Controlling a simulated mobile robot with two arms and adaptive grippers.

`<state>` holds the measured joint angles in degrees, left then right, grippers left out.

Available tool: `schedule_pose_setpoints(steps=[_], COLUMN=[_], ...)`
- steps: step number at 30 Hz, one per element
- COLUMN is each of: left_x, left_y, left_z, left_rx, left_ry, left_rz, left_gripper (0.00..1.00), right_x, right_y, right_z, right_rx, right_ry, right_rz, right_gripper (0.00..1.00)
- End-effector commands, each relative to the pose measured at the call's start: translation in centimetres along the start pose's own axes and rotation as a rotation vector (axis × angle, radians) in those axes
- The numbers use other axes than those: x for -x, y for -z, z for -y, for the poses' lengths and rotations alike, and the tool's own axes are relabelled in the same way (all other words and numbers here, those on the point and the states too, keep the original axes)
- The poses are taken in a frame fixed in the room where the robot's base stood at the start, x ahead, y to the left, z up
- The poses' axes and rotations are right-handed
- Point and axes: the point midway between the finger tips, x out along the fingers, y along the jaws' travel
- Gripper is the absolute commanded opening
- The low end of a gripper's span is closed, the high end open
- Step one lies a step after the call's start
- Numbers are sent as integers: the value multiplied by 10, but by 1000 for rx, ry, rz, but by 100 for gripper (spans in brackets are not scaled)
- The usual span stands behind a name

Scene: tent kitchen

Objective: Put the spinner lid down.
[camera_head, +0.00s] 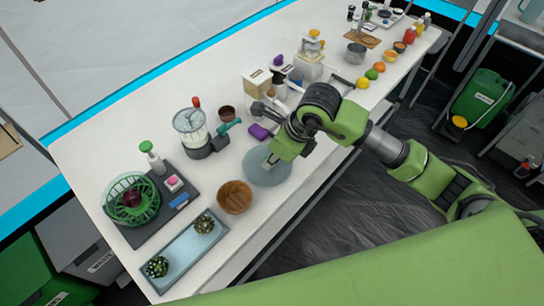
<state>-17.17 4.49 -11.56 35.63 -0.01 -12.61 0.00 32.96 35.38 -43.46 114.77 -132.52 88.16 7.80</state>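The spinner lid (259,178) is a round, grey-blue, see-through disc at the front edge of the white table, just right of the wooden bowl. My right gripper (269,161) points down at the middle of the lid and appears shut on its centre; the fingertips are small and partly hidden by the wrist. I cannot tell whether the lid touches the table or hangs just above it. The salad spinner (114,206), a clear bowl with a green basket, stands open at the left end with a dark red vegetable (132,197) inside. My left gripper is not in view.
The wooden bowl (235,196) sits close left of the lid. A blender (191,133), a purple item (260,131) and a dark cup (227,113) stand behind. A blue-grey tray (182,255) with two plants lies at the front left. Fruit (371,74) lies farther right.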

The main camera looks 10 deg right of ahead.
Motion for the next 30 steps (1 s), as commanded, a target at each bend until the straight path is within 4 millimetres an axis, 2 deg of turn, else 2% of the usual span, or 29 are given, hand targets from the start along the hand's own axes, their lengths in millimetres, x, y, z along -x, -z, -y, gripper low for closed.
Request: schedule_pose_setpoints(steps=[13,14,15,16,26,30], left_x=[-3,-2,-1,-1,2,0], left_y=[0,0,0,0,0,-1], left_z=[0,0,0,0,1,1], left_rx=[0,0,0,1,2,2], left_ry=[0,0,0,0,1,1], left_rz=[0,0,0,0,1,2], left_gripper=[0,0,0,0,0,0], right_x=[-10,-9,-8,-8,-6,10], right_y=[3,3,3,3,2,1], right_z=[0,0,0,0,-1,1], right_rx=[1,1,1,1,0,2], right_ry=[1,1,1,1,0,3], right_rz=[2,2,2,2,0,3], right_gripper=[0,19,30,31,31,31])
